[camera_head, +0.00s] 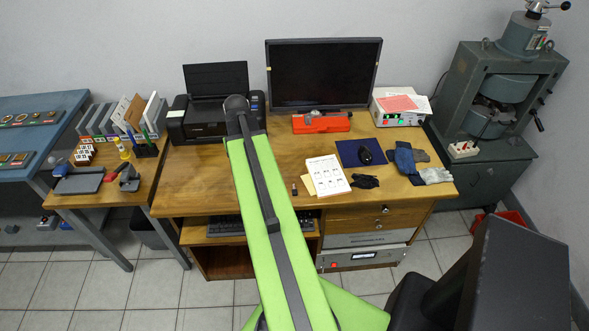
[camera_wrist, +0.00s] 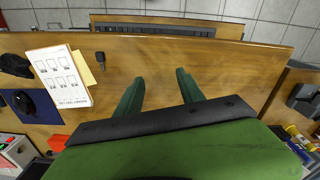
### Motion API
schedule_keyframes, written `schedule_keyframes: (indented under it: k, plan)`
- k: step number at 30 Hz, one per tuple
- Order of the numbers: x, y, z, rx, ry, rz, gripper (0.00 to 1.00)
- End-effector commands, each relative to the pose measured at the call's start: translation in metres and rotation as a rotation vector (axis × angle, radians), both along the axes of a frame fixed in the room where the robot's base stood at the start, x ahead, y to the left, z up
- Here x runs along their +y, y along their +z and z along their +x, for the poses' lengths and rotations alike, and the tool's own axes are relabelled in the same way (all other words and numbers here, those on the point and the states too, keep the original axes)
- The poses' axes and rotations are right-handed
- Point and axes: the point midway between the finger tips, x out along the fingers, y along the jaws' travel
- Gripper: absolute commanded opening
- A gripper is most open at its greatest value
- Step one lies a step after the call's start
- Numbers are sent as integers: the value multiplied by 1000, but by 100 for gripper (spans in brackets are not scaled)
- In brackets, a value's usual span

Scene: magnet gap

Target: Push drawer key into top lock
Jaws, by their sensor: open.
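A small dark object that looks like the drawer key (camera_head: 294,189) lies on the wooden desk near its front edge, beside the white printed sheet. It also shows in the wrist view (camera_wrist: 100,59), to the left of my gripper. The top lock (camera_head: 385,210) is a small round silvery spot on the upper drawer front at the desk's right side. My gripper (camera_wrist: 160,76) is open and empty above the bare desk top, its two dark green fingers apart. In the head view my arm hides it.
The printed sheet (camera_head: 328,175), black glove (camera_head: 364,181) and mouse pad (camera_head: 361,153) lie right of the key. A printer (camera_head: 205,118), monitor (camera_head: 323,75) and red case (camera_head: 321,123) stand at the back. The desk's left front (camera_head: 190,190) is clear.

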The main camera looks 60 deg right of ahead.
Motion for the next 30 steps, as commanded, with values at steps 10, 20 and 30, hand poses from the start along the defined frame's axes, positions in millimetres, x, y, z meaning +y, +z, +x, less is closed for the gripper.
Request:
schedule_keyframes:
  k: [10,20,30]
  plan:
    - [-105,17,-109,10,-236,13,45]
    - [-108,-3,-113,11,-243,13,45]
    - [-108,-76,-112,10,-241,12,45]
